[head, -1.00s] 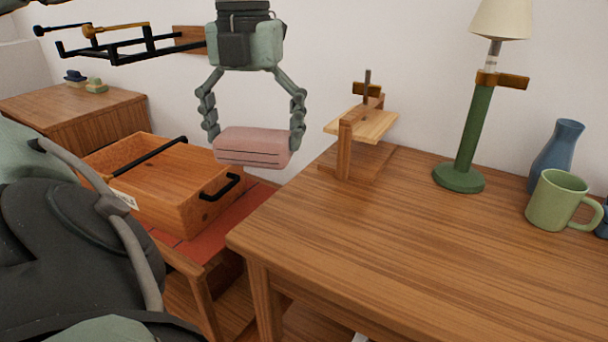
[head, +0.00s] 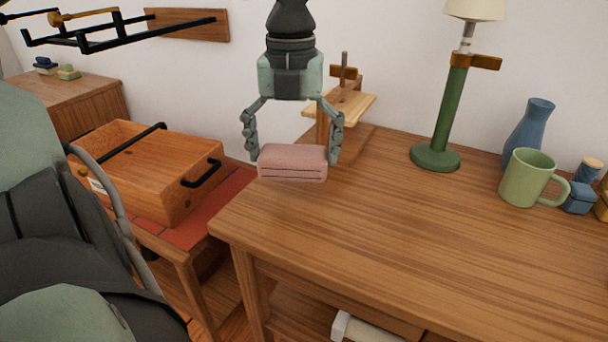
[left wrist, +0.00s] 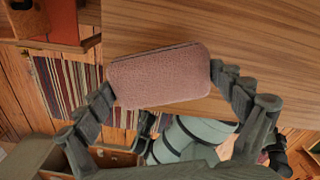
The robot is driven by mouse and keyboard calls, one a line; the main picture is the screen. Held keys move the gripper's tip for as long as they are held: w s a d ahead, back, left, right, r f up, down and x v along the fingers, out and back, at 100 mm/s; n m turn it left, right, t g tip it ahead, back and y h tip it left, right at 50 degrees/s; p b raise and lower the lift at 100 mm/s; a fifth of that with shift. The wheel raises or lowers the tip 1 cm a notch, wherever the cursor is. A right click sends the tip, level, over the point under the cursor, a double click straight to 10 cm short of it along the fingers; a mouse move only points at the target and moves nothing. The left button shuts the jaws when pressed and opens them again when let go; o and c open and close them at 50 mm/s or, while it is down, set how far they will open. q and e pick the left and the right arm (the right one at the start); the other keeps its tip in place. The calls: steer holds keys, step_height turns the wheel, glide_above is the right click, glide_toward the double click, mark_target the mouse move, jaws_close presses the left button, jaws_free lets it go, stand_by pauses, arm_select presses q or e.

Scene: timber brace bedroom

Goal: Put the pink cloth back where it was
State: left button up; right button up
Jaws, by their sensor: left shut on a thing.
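The folded pink cloth (head: 292,162) is held between the two fingers of my left gripper (head: 293,150). In the head view it hangs level over the left back part of the wooden table (head: 400,230). The left wrist view shows the pink cloth (left wrist: 160,78) gripped at both ends, with the table edge below it. How high it is above the tabletop is hard to tell. My right gripper is not in view.
A wooden stand (head: 340,105) is behind the gripper. A green lamp (head: 445,120), blue vase (head: 530,130) and green mug (head: 525,180) stand to the right. A wooden crate (head: 150,175) sits on a red-topped bench to the left. The table's front middle is clear.

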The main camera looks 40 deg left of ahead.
mark_target(304, 197)
arm_select(q)
steer(key=shift+w+d+f, duration=0.45)
steer(key=shift+w+f, duration=0.1)
steer(key=shift+w, duration=0.15)
steer(key=shift+f, duration=2)
steer(key=shift+f, duration=0.1)
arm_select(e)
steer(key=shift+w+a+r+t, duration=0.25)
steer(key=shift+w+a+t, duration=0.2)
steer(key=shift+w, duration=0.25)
arm_select(q)
steer(key=o, duration=0.8)
steer(key=shift+c, duration=0.2)
